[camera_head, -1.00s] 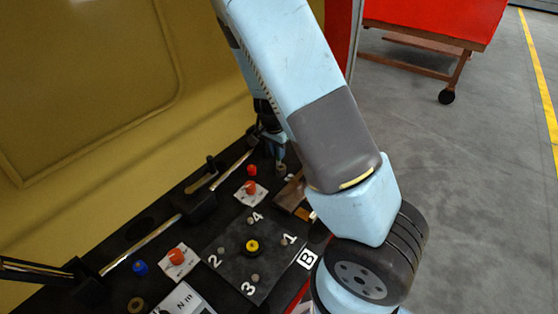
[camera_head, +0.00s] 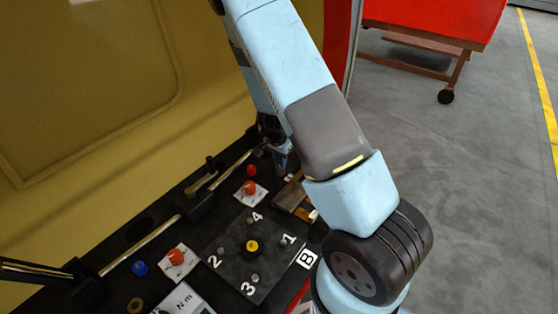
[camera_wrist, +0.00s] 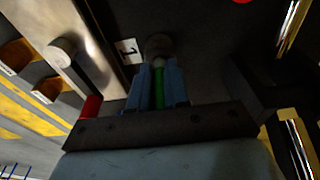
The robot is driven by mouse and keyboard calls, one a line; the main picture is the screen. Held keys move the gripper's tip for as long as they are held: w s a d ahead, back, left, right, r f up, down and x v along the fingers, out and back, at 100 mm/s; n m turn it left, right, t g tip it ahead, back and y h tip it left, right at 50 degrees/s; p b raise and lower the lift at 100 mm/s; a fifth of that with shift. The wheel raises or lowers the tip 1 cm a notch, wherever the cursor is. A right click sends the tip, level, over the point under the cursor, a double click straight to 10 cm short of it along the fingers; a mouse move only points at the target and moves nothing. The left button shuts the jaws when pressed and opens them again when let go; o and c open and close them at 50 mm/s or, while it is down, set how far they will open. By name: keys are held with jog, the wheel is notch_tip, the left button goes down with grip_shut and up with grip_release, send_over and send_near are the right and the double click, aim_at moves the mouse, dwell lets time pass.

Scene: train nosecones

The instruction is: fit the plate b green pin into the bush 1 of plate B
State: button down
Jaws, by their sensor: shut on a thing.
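My gripper (camera_head: 281,160) is at the back of the dark bench in the head view, beyond plate B. In the wrist view its blue fingers (camera_wrist: 159,70) are closed around the green pin (camera_wrist: 159,90). The pin's far end meets a round grey piece (camera_wrist: 158,46); I cannot tell whether it is seated in it.
A red knob (camera_head: 250,188) on a white label stands between plate B and my gripper. A brown and metal block (camera_head: 292,198) lies right of it. A metal rod and dark handle run along the left. A yellow wall (camera_head: 90,100) rises behind the bench.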

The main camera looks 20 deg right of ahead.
jog(key=c, duration=1.1)
grip_release()
jog(key=s+a+r+n+t+y, duration=0.1)
jog(key=s+r+n+y, duration=0.35)
jog(key=r, duration=1.15)
jog(key=s+a+r+n+t+h, duration=0.1)
jog(key=s+r, duration=0.6)
jog(key=r, duration=0.9)
jog(key=s+d+r+n+t+h, duration=0.1)
jog(key=s+r+n, duration=0.1)
jog(key=s+r, duration=0.4)
jog(key=s+r+n+t+h, duration=0.1)
jog(key=s+r+n, duration=0.2)
jog(key=s+r, duration=0.3)
jog(key=shift+s+d+t, duration=0.3)
jog(key=shift+s+d, duration=0.05)
jog(key=shift+s, duration=1.95)
